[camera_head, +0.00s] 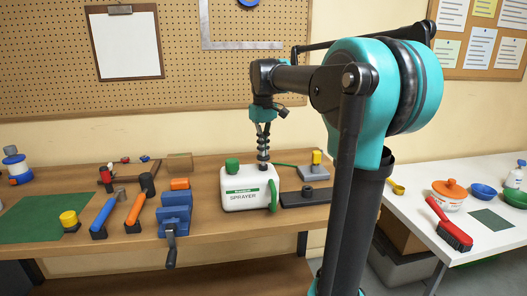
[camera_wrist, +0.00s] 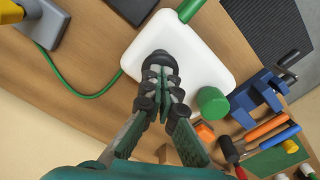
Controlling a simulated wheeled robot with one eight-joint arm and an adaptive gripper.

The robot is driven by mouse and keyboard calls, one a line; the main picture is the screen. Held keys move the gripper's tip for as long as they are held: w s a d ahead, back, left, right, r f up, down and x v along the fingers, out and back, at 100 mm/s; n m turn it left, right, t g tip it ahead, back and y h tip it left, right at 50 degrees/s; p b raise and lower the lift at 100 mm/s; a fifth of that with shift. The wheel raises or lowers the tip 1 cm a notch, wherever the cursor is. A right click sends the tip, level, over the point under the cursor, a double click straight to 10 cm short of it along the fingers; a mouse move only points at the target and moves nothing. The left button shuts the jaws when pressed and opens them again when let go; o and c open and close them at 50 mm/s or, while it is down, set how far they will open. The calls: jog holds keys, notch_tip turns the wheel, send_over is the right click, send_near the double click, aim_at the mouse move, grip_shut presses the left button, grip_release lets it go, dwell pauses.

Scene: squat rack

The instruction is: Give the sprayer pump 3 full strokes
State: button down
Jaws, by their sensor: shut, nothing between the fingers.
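The white sprayer (camera_head: 248,200) stands on the wooden bench, with a green label, a green cap (camera_head: 232,165) at its left and a green handle (camera_head: 273,195) at its right. My gripper (camera_head: 263,165) points down above the sprayer's top, right of the cap. In the wrist view the white sprayer top (camera_wrist: 200,55) and cap (camera_wrist: 212,102) lie beyond my gripper (camera_wrist: 161,65). Its fingers are shut together and empty.
A blue vise (camera_head: 175,215) is left of the sprayer, with hammers and a green mat (camera_head: 35,218) farther left. A white table (camera_head: 430,225) stands farther right.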

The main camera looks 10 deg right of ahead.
jog(key=shift+r, duration=2.45)
jog(key=shift+f, duration=0.1)
jog(key=shift+f, duration=2.25)
jog(key=shift+r, duration=2.35)
notch_tip(320, 180, up, 5)
